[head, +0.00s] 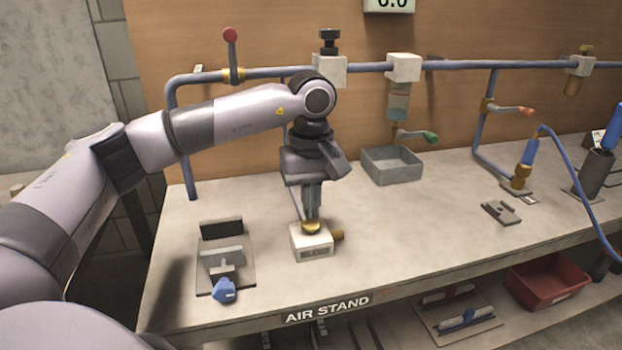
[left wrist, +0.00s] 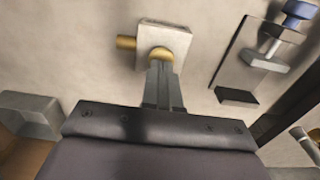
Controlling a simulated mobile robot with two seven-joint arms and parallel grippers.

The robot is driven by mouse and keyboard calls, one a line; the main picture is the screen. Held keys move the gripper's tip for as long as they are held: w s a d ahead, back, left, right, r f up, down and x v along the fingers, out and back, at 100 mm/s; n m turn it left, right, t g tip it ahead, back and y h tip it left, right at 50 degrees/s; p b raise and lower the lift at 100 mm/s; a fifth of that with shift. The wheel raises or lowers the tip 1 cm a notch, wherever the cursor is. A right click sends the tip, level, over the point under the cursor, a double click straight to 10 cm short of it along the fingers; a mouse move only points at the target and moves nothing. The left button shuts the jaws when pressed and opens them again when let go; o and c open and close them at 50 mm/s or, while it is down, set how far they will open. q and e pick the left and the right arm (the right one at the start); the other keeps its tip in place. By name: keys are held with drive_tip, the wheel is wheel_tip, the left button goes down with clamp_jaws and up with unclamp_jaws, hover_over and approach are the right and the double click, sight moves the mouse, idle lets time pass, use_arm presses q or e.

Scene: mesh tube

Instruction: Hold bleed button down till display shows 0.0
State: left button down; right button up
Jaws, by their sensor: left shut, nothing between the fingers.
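The bleed button (head: 311,227) is a brass dome on top of a small white block (head: 312,246) on the bench. It also shows in the left wrist view (left wrist: 162,54) on the white block (left wrist: 176,38). My left gripper (head: 311,217) points straight down with its fingers shut and empty. The fingertips are at the button's top and appear to touch it; how far it is pressed I cannot tell. The display (head: 391,4) on the wall is cut off by the top edge and appears to read 0.0. My right gripper is not in view.
A clamp fixture with a blue handle (head: 224,290) sits left of the block. A grey bin (head: 391,165) stands behind. Blue pipes with a red-knobbed lever (head: 231,36) run along the wall. A small dark plate (head: 501,212) lies to the right. The bench front between is clear.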

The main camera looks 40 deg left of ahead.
use_arm(q)
drive_tip(key=shift+f, duration=0.45)
